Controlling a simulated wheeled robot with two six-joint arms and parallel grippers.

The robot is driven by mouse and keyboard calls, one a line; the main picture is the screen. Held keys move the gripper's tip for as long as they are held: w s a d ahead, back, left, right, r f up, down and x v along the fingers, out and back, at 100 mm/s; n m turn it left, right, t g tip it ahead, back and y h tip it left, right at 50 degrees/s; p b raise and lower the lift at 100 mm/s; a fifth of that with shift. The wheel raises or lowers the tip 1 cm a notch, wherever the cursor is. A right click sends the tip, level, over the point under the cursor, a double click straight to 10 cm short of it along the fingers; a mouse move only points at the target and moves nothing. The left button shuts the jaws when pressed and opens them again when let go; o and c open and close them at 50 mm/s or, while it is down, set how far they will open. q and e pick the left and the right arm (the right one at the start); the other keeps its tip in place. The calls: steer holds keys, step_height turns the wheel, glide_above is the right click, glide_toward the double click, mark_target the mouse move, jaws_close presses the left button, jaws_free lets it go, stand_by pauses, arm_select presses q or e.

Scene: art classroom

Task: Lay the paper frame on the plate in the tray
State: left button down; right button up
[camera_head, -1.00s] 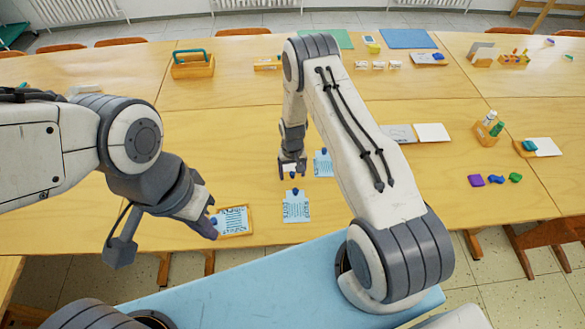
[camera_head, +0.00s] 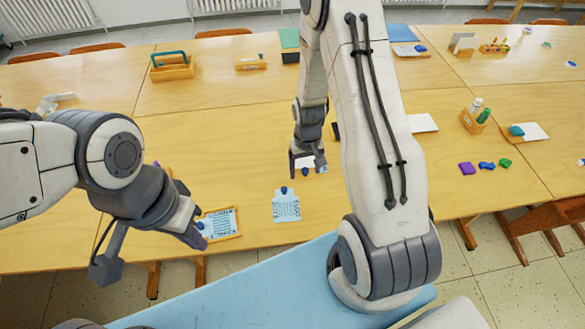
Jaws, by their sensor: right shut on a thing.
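The wooden tray (camera_head: 239,235) lies at the near left of the table with a blue-and-white patterned plate (camera_head: 222,223) in it. My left gripper (camera_head: 192,230) is at the tray's left side, beside a small blue knob; its fingers overlap, so its opening is unclear. A pale blue patterned sheet (camera_head: 287,208) with a blue knob lies on the table right of the tray. My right gripper (camera_head: 307,167) is shut on a small pale thing behind that sheet, with blue beside it. My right arm partly hides this spot; I cannot tell whether it is the paper frame.
Purple (camera_head: 466,168), blue and green lumps lie at the right. A bottle holder (camera_head: 474,121) and white paper (camera_head: 422,123) stand or lie behind them. A wooden caddy (camera_head: 172,68) stands at the back left. The table between caddy and tray is mostly clear.

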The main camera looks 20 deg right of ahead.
steer(key=shift+s+d+r, duration=0.15)
steer(key=shift+s+r, duration=0.1)
steer(key=shift+s, duration=0.1)
steer(key=shift+a+n, duration=0.35)
steer(key=shift+n, duration=0.05)
steer(key=a+f+n+b, duration=0.2)
steer(key=a+f+n, duration=0.1)
steer(key=a+n, duration=1.7)
steer(key=shift+m, duration=0.5)
steer(key=f+b, duration=0.1)
steer(key=a+f+b, duration=0.1)
steer(key=f+b, duration=0.2)
steer(key=shift+s+a+f, duration=0.15)
steer(key=shift+s+f, duration=0.1)
steer(key=shift+f+b, duration=0.55)
steer(key=shift+f, duration=0.05)
steer(key=shift+f, duration=0.25)
